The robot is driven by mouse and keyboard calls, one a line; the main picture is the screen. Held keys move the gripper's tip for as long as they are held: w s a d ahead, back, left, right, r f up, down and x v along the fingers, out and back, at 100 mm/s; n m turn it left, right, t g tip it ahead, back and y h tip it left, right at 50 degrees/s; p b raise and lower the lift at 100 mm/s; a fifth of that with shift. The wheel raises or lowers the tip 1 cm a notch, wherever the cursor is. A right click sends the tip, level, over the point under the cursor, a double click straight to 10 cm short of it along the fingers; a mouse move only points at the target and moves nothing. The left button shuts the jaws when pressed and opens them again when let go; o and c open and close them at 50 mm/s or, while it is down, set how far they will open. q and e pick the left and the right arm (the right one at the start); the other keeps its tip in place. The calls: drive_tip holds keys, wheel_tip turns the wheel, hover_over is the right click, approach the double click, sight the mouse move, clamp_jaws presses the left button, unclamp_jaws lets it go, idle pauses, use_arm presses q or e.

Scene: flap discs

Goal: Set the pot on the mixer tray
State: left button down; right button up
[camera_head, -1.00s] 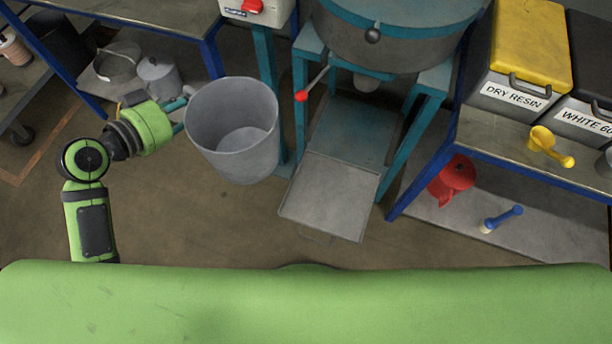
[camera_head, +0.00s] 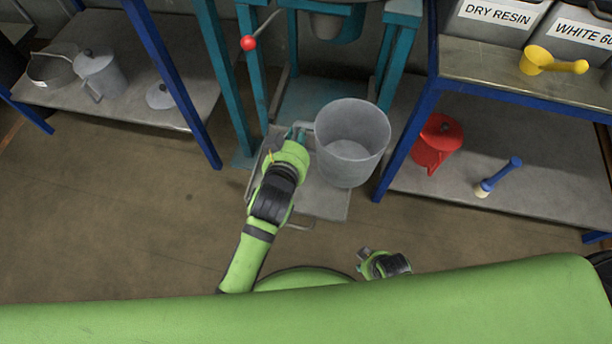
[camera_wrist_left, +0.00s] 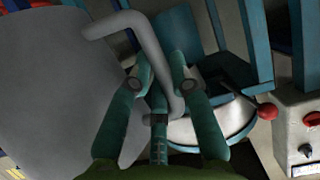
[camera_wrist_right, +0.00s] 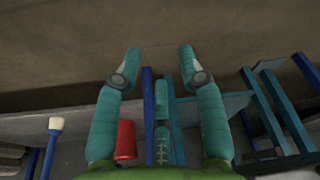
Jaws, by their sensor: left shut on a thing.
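The grey pot (camera_head: 350,145) is upright and open at the top. It is at the mixer, over the right part of the grey mixer tray (camera_head: 320,202); I cannot tell whether its base touches the tray. My left gripper (camera_head: 300,132) is shut on the pot's side handle, at the pot's left. In the left wrist view the fingers (camera_wrist_left: 165,85) close around the bent handle (camera_wrist_left: 155,55), and the pot's wall (camera_wrist_left: 60,100) fills the left side. My right gripper (camera_head: 364,258) is low, near my body; the right wrist view shows its fingers (camera_wrist_right: 158,60) apart and empty.
The blue mixer frame (camera_head: 398,50) and its red-knobbed lever (camera_head: 249,43) stand around the tray. A right-hand shelf (camera_head: 560,140) carries a red jug (camera_head: 437,142), a brush (camera_head: 500,177) and a yellow scoop (camera_head: 550,62). The front floor is clear.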

use_arm(q)
drive_tip(key=shift+d+f, duration=0.1)
drive_tip(key=shift+d, duration=0.3)
drive_tip(key=shift+w+a+f+b, duration=0.65)
drive_tip(key=shift+w+a+f, duration=0.25)
drive_tip(key=shift+a+f, duration=0.8)
drive_tip(key=shift+w+a+f+b, duration=0.7)
drive_tip(key=shift+w+a+f, duration=0.15)
drive_tip(key=shift+a+f, duration=0.9)
drive_tip(key=shift+w+a+f+b, duration=0.65)
drive_tip(key=shift+w+a+f, duration=0.25)
drive_tip(key=shift+a+f, duration=0.8)
drive_tip(key=shift+d+f, duration=0.15)
use_arm(e)
wheel_tip(320, 180, up, 7)
drive_tip(key=w, duration=0.2)
drive_tip(key=shift+w+a, duration=0.2)
drive_tip(key=shift+a, duration=0.05)
use_arm(q)
drive_tip(key=shift+f, duration=0.1)
drive_tip(key=c, duration=1.1)
unclamp_jaws()
